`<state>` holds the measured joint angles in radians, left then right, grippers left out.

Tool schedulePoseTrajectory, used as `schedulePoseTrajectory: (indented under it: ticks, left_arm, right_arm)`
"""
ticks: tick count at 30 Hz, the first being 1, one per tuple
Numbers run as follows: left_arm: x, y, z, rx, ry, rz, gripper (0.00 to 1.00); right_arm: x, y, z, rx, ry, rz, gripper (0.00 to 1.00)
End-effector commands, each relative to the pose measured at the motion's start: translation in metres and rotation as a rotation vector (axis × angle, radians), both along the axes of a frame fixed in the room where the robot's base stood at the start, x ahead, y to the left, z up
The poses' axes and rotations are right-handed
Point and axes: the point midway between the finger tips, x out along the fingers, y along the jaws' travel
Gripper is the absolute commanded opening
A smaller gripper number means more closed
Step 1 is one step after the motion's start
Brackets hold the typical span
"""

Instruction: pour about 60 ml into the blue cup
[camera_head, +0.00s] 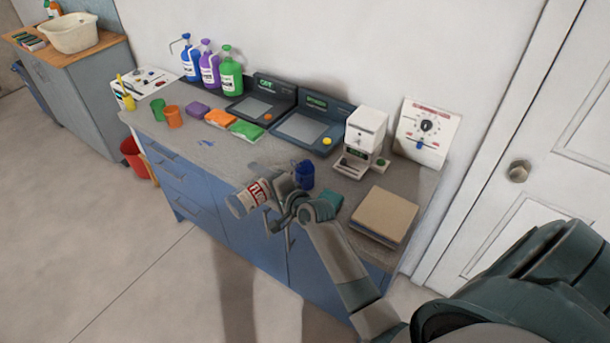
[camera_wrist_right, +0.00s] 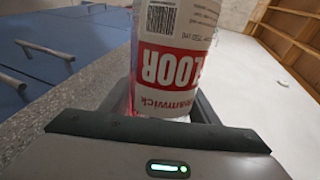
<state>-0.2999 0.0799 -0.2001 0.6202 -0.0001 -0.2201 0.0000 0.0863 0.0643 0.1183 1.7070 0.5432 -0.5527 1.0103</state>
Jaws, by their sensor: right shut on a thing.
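The blue cup (camera_head: 304,176) stands upright on the worktop near its front edge, just behind and right of my right gripper. My right gripper (camera_head: 276,205) is shut on a white bottle (camera_head: 240,206) with a red label. The bottle lies tilted nearly on its side in front of the worktop's front edge, left of the cup and apart from it. In the right wrist view the bottle (camera_wrist_right: 176,58) sits between the fingers, its "FLOOR" label upside down. No liquid stream shows. The cup's inside cannot be made out. My left gripper is not in view.
The worktop (camera_head: 300,226) carries two scales (camera_head: 309,130), a white dispenser-like machine (camera_head: 364,140) and a tan block (camera_head: 384,214) on the right. Green (camera_head: 158,110) and orange (camera_head: 174,117) cups, sponges and pump bottles stand left. A blue mark (camera_head: 207,143) lies on bare worktop.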

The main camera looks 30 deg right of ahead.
Motion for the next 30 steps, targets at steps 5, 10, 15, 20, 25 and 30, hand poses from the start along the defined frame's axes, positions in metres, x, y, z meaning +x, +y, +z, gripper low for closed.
schedulePoseTrajectory:
  ticks: [5, 10, 15, 20, 25, 30]
  left_arm:
    - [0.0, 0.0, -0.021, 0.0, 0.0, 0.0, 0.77]
    - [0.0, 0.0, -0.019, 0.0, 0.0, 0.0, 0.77]
    - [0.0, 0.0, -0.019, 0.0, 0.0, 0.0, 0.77]
    - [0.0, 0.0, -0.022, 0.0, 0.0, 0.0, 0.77]
    - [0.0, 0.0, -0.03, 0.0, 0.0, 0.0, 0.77]
    - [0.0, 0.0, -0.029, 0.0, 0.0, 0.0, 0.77]
  right_arm:
    - [0.001, -0.001, -0.013, -0.106, -0.021, -0.001, 0.29]
    - [0.001, -0.001, -0.011, -0.104, -0.019, -0.002, 0.29]
    - [0.001, -0.001, -0.011, -0.103, -0.019, -0.001, 0.29]
    - [0.0, -0.001, -0.014, -0.115, -0.021, -0.001, 0.29]
    - [0.0, -0.001, -0.018, -0.163, -0.029, -0.001, 0.29]
    - [0.0, -0.001, -0.016, -0.178, -0.032, -0.002, 0.29]
